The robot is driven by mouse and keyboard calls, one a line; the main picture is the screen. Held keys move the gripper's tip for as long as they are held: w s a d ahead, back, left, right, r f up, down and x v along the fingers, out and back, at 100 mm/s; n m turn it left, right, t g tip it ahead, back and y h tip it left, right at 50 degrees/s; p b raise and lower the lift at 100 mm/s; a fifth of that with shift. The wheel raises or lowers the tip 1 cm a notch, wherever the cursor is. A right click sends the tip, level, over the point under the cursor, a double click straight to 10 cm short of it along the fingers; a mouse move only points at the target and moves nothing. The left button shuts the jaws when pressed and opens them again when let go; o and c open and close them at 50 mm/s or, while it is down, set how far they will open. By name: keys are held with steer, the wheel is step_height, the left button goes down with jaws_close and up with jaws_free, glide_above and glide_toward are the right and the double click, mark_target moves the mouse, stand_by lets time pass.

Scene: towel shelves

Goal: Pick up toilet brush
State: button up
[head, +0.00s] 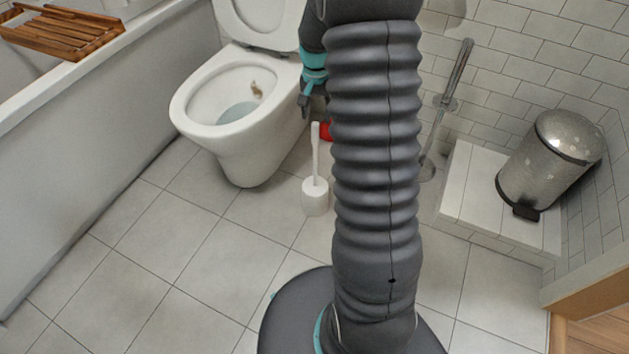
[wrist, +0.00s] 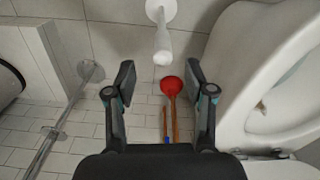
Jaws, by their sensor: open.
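The white toilet brush (head: 316,150) stands in its white holder (head: 315,198) on the tiled floor, its handle upright with a slight tilt. In the wrist view the brush handle (wrist: 163,45) points toward me from the top centre, and the holder (wrist: 160,10) is partly cut off by the top edge. My gripper (head: 308,108) is near the top of the handle in the head view. Its two fingers are spread apart in the wrist view (wrist: 160,78), with nothing held between them. The handle tip appears just beyond the gap between them.
A red plunger (wrist: 172,86) with a wooden stick stands close by, mostly hidden behind my arm in the head view. The white toilet (head: 240,115) is beside the brush. A metal bin (head: 550,160) sits on a tiled ledge at right. The floor in front is clear.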

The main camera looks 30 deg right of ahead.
mark_target(315, 146)
steer(key=f, duration=1)
steer(key=shift+w+f+b, duration=0.2)
steer(key=shift+f+b, duration=0.15)
steer(key=shift+f, duration=0.05)
jaws_close()
